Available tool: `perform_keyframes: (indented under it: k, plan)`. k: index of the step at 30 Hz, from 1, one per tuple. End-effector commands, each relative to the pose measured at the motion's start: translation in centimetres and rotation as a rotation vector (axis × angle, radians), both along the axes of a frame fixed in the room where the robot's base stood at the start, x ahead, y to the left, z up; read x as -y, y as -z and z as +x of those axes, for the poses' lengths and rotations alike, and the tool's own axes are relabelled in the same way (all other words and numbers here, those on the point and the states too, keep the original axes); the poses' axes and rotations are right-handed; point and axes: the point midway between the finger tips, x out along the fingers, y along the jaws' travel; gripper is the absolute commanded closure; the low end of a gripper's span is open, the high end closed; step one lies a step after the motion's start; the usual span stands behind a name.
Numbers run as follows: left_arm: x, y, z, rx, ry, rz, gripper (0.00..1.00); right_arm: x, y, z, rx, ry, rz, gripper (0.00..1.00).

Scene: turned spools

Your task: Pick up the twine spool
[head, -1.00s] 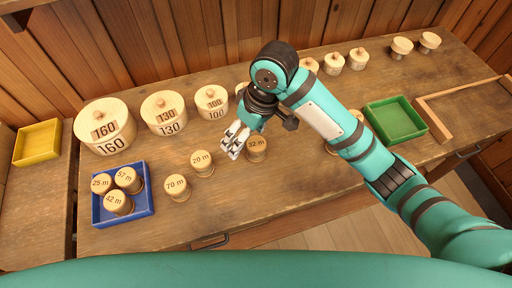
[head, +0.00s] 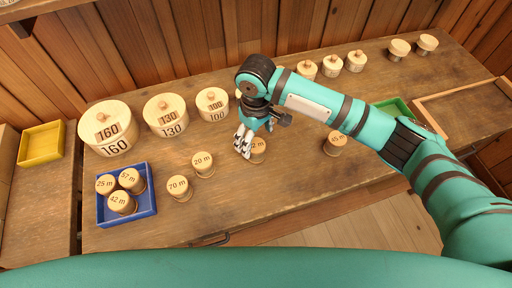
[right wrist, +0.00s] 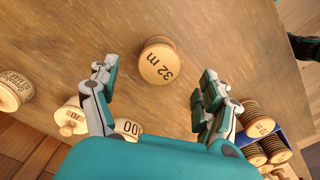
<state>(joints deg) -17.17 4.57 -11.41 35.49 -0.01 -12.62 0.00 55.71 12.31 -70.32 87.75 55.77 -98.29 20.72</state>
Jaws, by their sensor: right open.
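The 32 m twine spool (head: 259,150), a small wooden spool with a marked round top, stands upright on the bench, partly hidden by my right gripper (head: 243,146) in the head view. In the right wrist view the 32 m spool (right wrist: 157,62) shows whole, ahead of and between the spread fingers, with clear gaps on both sides. The right gripper is open and empty. Similar spools stand nearby: 20 m (head: 203,165), 70 m (head: 179,189) and another (head: 335,144) to the right.
A blue tray (head: 149,212) holds three spools at left. Lidded round boxes marked 160 (head: 108,130), 130 (head: 165,117) and 100 (head: 212,105) stand behind. A yellow tray (head: 41,144) is far left; a green tray (head: 392,103) is partly hidden by my arm. The bench's front middle is clear.

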Motion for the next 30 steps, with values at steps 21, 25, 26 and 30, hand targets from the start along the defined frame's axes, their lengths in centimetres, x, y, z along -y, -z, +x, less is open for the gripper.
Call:
perform_keyframes:
  k: [21,25,26,30]
  plan:
    - [0.0,-1.8,0.0,0.001,0.001,0.000,0.22,0.0,6.2,0.1,0.001,-0.001,0.001,0.20]
    - [0.0,-1.8,0.0,0.001,0.001,0.000,0.22,0.0,6.1,0.1,0.001,-0.001,0.001,0.24]
    - [0.0,-1.8,0.0,0.001,0.001,0.000,0.22,0.0,6.1,0.2,0.001,-0.001,0.001,0.28]
    - [0.0,-1.8,0.0,0.001,0.001,0.000,0.22,0.0,6.1,0.2,0.001,-0.001,0.001,0.46]
